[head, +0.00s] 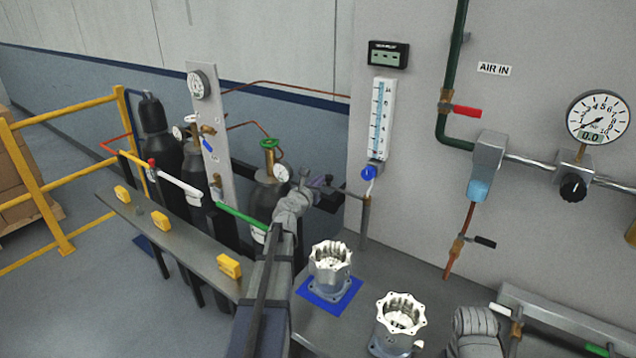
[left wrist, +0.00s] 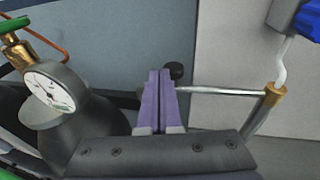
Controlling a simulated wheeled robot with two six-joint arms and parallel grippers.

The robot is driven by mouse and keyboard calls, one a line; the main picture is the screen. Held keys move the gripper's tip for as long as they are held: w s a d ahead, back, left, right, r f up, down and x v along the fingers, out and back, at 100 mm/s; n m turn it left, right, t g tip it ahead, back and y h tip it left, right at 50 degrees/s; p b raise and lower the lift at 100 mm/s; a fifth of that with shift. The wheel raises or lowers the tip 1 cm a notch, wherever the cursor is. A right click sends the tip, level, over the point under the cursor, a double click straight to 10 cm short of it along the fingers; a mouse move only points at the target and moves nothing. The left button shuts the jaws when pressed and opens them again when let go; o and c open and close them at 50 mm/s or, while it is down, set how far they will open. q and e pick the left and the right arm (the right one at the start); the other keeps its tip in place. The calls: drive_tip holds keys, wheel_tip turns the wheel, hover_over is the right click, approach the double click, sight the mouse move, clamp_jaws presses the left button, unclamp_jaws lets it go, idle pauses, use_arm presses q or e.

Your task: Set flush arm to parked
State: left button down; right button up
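A thin metal arm (head: 349,192) reaches left from an upright copper-coloured post (head: 365,222) below a blue knob (head: 369,173) at the wall panel's edge. I take it for the flush arm. In the left wrist view the arm (left wrist: 220,91) runs level from the brass-coloured post top (left wrist: 272,94) to my fingers, with a black knob (left wrist: 177,70) near its far end. My left gripper (head: 318,183) is at this end. Its purple fingers (left wrist: 158,88) lie together with only a thin gap; they hide the arm's tip, and no grip on it shows.
A gas cylinder with a green handwheel (head: 268,143) and gauge stands just left of my left gripper. Two machined housings (head: 330,262) (head: 398,318) stand on the grey bench in front. A rail with yellow blocks (head: 228,266) and coloured levers lies left.

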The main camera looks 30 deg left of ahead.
drive_tip(key=shift+s+a+r+p, duration=0.45)
drive_tip(key=shift+a+r+p, duration=0.1)
drive_tip(key=shift+a+r, duration=0.15)
use_arm(q)
drive_tip(key=s+a+r, duration=0.2)
drive_tip(key=s+a, duration=0.1)
drive_tip(key=s, duration=1)
drive_tip(key=shift+s+p, duration=0.25)
drive_tip(key=shift+p, duration=0.2)
use_arm(e)
drive_tip(key=shift+w+d+r, duration=0.1)
drive_tip(key=shift+r, duration=0.2)
use_arm(q)
drive_tip(key=shift+a, duration=0.15)
